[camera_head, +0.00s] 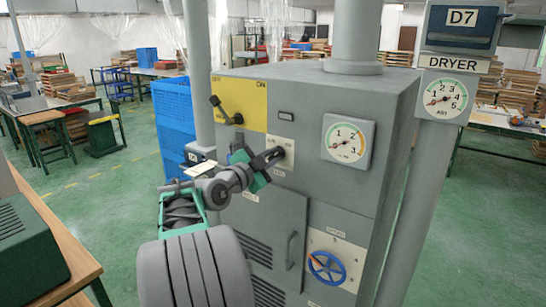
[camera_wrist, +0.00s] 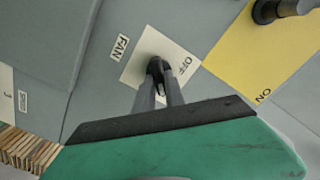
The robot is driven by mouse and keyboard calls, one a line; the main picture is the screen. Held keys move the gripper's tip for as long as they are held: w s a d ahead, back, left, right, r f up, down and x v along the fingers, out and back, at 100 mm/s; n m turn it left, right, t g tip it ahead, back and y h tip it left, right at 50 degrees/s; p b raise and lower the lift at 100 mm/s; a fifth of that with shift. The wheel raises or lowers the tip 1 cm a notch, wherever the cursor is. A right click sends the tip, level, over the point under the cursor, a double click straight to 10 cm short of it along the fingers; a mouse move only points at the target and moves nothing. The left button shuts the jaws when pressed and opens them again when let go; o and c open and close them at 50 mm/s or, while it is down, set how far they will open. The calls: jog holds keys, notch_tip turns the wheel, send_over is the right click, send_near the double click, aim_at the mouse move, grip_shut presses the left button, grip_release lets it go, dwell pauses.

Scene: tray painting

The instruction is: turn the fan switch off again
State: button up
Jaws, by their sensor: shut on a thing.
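The fan switch sits on a small cream plate (camera_head: 289,157) on the front of the grey cabinet (camera_head: 300,105). In the wrist view the plate (camera_wrist: 131,72) carries the word OFF, with a FAN label (camera_wrist: 120,47) beside it. My gripper (camera_head: 277,155) is at this plate, its dark fingers reaching to the switch. In the wrist view the fingers (camera_wrist: 159,70) are close together, shut on the fan switch. They hide most of the switch, so its exact angle cannot be told.
A yellow plate (camera_head: 252,95) with a black lever (camera_head: 223,108) is just up and left of the fan plate. A gauge (camera_head: 348,140) is to the right. A blue handwheel (camera_head: 327,267) and door handle (camera_head: 291,250) are lower. Blue crates (camera_head: 173,115) stand left of the cabinet.

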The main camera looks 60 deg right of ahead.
grip_shut()
